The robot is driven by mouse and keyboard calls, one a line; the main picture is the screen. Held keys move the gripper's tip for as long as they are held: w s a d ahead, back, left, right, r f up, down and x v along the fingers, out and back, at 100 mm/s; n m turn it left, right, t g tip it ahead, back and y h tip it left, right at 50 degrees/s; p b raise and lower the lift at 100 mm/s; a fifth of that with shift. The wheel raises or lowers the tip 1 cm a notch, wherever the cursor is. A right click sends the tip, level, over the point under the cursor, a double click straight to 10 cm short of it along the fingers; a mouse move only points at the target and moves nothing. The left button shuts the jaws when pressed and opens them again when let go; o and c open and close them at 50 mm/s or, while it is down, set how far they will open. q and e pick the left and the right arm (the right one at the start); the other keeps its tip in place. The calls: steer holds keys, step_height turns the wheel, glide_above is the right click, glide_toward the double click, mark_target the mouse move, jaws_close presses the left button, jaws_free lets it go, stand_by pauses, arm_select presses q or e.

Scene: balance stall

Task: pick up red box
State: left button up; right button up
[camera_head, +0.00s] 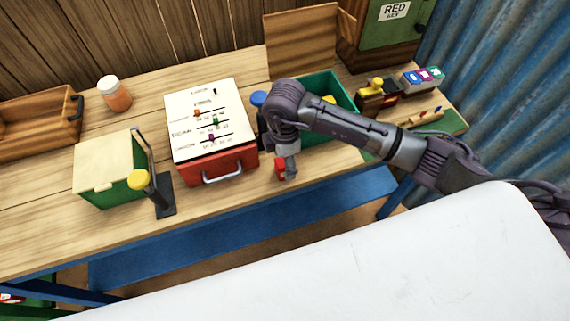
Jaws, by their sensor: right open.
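A small red block-like thing (279,169) shows on the wooden table beside the fingertips of my right gripper (289,166). My right gripper points down at the table's front edge, and its fingers look apart. It partly hides the small red thing, so I cannot tell whether they touch. A larger red box (237,163) with a white sloped panel of coloured sliders and a metal front handle stands left of the gripper, apart from it. My left gripper is not in view.
A green box with a cream lid (104,165) and a dark stand with a yellow knob (139,180) are at the left. An orange jar (118,97) stands behind. A green open bin (345,92) lies behind my right arm. A blue bar (240,232) runs below the table (60,215).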

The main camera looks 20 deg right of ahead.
steer(key=shift+w+d+f+p, duration=0.15)
steer(key=shift+f+p, duration=0.15)
steer(key=shift+f, duration=0.8)
steer(key=shift+w+f+p, duration=0.1)
steer(key=shift+f+p, duration=0.2)
steer(key=shift+f, duration=0.75)
steer(key=shift+c, duration=0.4)
steer(key=c, duration=1.2)
steer(key=shift+r, duration=0.1)
